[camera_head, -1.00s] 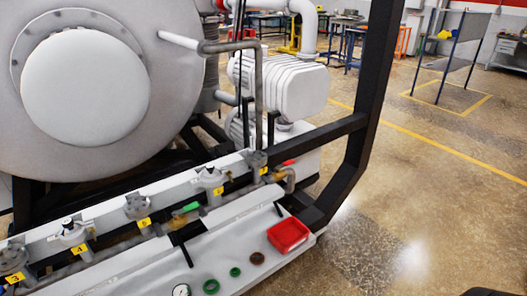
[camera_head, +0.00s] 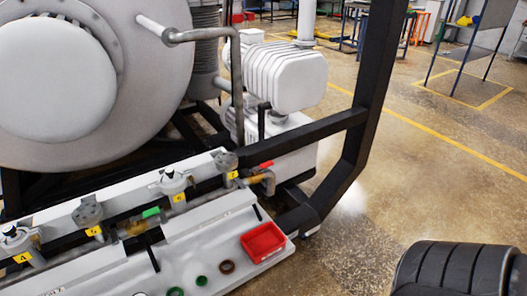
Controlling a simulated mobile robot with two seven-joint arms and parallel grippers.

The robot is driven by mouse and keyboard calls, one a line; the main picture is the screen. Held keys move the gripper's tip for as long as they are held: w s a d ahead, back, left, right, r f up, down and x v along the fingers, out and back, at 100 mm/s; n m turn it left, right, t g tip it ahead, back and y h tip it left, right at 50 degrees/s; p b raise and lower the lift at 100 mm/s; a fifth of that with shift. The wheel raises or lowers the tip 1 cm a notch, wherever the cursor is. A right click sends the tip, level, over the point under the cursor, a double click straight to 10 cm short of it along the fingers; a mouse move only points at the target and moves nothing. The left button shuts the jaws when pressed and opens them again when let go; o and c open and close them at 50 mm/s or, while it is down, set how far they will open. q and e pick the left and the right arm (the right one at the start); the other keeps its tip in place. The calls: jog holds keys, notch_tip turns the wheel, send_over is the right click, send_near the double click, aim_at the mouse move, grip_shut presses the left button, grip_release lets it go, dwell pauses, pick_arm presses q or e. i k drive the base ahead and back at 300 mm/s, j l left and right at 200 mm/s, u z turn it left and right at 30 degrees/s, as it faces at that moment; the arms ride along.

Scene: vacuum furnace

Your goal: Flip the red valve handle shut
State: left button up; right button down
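A red valve handle (camera_head: 265,165) sits on the brass pipe fitting at the right end of the manifold, just below the black frame beam. It is small in view and stands slightly tilted. A green valve handle (camera_head: 151,212) sits farther left on the same pipe line. Neither of my grippers shows. A dark ribbed part of my own arm (camera_head: 452,266) fills the lower right corner, well to the right of the red handle.
A black frame post (camera_head: 372,85) and beam (camera_head: 300,135) stand behind and right of the red handle. A red tray (camera_head: 263,242) rests on the white panel in front, beside several small rings. A white ribbed pump (camera_head: 285,75) stands behind. Floor at right is open.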

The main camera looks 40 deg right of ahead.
aim_at(265, 166)
jog(key=l, duration=0.75)
jog(key=k+l+u, duration=0.15)
jog(key=l, duration=0.55)
